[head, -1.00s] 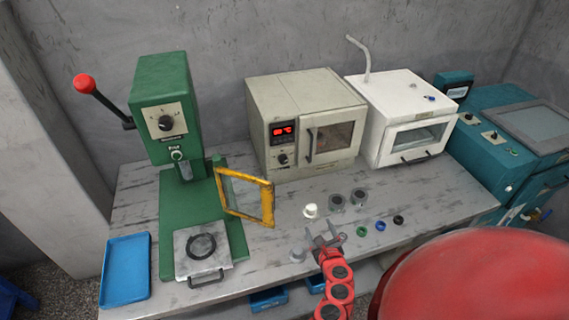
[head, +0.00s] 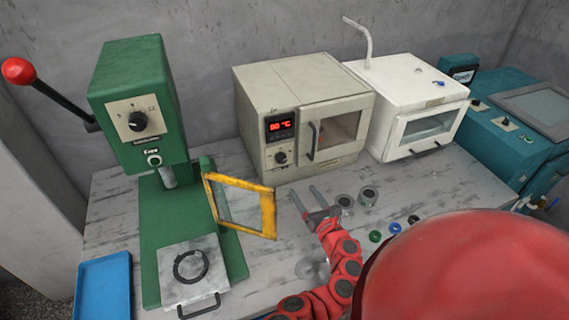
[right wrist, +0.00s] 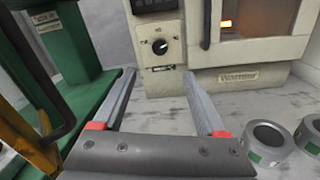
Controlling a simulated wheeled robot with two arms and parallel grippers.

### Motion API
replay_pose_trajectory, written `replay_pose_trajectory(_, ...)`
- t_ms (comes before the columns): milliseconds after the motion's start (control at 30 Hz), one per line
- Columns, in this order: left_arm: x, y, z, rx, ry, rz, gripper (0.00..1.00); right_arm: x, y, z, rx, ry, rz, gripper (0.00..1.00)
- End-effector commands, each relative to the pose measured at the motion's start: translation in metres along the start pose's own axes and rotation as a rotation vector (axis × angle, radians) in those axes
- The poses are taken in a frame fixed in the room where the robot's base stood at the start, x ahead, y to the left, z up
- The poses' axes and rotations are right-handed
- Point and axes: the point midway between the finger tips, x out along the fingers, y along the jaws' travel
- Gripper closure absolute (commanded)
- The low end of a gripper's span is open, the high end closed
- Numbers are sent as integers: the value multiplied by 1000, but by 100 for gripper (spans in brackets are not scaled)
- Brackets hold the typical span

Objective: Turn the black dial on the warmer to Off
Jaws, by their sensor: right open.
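The warmer (head: 262,88) is a beige box with a red lit display (head: 280,126) that seems to read 80 °C. Its black dial (head: 281,157) is on the front panel below the display, left of the door. In the right wrist view the dial (right wrist: 160,46) shows above the gap between my fingers, with a white pointer mark tilted to the upper right. My right gripper (head: 303,199) is open and empty, in front of the warmer and apart from the dial; its fingers (right wrist: 160,82) point toward the panel. My left gripper is not in view.
A green press (head: 140,100) with a yellow-framed guard (head: 268,215) stands just left of the gripper. Grey rings (head: 368,195) lie to its right. A white oven (head: 400,90) and a teal machine (head: 520,140) stand further right.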

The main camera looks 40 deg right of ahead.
Motion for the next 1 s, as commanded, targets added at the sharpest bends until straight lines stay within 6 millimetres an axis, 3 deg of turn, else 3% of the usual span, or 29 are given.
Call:
replay_pose_trajectory(600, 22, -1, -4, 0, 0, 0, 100, 102, 0, 1, -1, 0, 2, 26)
replay_pose_trajectory(800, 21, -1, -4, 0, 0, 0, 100, 125, 0, 0, -1, -1, 2, 26)
replay_pose_trajectory(1000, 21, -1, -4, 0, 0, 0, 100, 136, 1, -2, 1, 2, 1, 26)
